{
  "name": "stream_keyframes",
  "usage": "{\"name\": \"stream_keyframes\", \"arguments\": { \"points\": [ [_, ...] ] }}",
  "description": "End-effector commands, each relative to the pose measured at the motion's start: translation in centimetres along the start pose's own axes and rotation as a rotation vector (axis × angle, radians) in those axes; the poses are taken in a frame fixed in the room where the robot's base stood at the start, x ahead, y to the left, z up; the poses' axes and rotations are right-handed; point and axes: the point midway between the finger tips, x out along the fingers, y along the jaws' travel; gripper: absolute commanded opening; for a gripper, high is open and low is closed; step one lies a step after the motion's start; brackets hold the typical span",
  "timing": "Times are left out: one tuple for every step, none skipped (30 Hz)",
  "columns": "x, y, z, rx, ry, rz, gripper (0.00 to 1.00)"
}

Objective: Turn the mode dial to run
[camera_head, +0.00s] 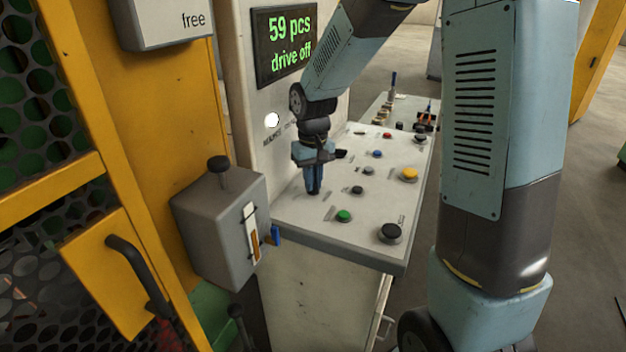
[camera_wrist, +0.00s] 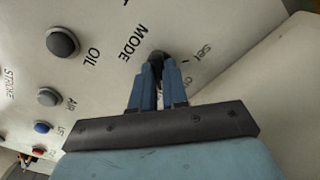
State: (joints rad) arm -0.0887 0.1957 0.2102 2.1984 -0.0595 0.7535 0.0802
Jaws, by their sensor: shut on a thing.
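The mode dial (camera_wrist: 158,56) is a dark knob on the pale panel, in the wrist view between my fingertips, beside the printed word MODE. A label reading "set" is on its other side; further lettering there is partly hidden by my gripper. My gripper (camera_wrist: 158,68) has blue fingers and is shut on the dial. In the head view my gripper (camera_head: 314,190) points down at the left part of the panel, and the dial is hidden behind the fingers. I cannot tell which mode the dial points to.
The sloping control panel (camera_head: 310,222) carries a green button (camera_head: 344,215), a yellow button (camera_head: 409,174) and several dark knobs. A display (camera_head: 284,42) above reads "59 pcs drive off". A grey box with a lever (camera_head: 219,168) stands to the left, beside a yellow guard door (camera_head: 120,270).

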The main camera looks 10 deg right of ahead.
Motion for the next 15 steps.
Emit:
{"name": "stream_keyframes", "arguments": {
  "points": [
    [-0.14,0.09,-0.21,0.018,0.006,0.001,0.0],
    [-0.14,0.1,-0.21,0.028,0.006,0.001,0.0],
    [-0.15,0.1,-0.21,0.039,0.006,0.001,0.0],
    [-0.15,0.1,-0.21,0.046,0.006,0.001,0.0],
    [-0.15,0.1,-0.21,0.053,0.006,0.0,0.0],
    [-0.15,0.09,-0.21,0.06,0.006,0.0,0.0],
    [-0.15,0.09,-0.22,0.064,0.007,0.0,0.0],
    [-0.15,0.09,-0.22,0.067,0.007,0.0,0.0],
    [-0.15,0.09,-0.22,0.07,0.007,0.0,0.0],
    [-0.15,0.08,-0.22,0.072,0.007,0.0,0.0],
    [-0.15,0.08,-0.22,0.074,0.007,0.0,0.0],
    [-0.16,0.08,-0.22,0.075,0.007,0.0,0.0],
    [-0.16,0.08,-0.22,0.076,0.007,0.0,0.0],
    [-0.16,0.08,-0.22,0.076,0.007,0.0,0.0],
    [-0.16,0.08,-0.23,0.076,0.007,0.0,0.0]
  ]
}}
